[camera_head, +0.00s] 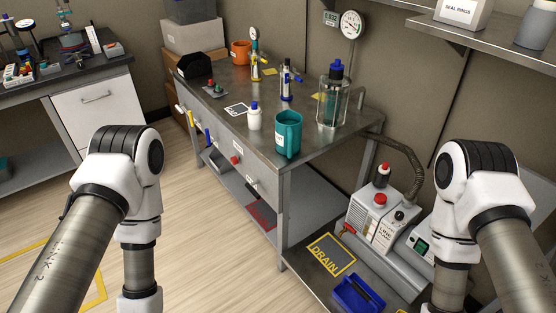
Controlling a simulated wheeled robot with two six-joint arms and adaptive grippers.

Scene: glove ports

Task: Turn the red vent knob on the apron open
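A small red knob (235,160) sits on the front apron (222,142) of the steel bench, between a blue handle (208,136) to its left and a pale knob (253,181) to its right. The red knob is too small in view to tell which way it is turned. My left arm and my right arm both bend downward at the sides of the view. Both grippers are outside the frame, and neither arm touches the bench.
The steel bench (309,139) carries a teal mug (288,136), a white bottle (254,119) and a glass vessel (332,104). A pump (372,222) with a hose stands at the right, beside a blue tray (357,295). The floor before the apron is clear.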

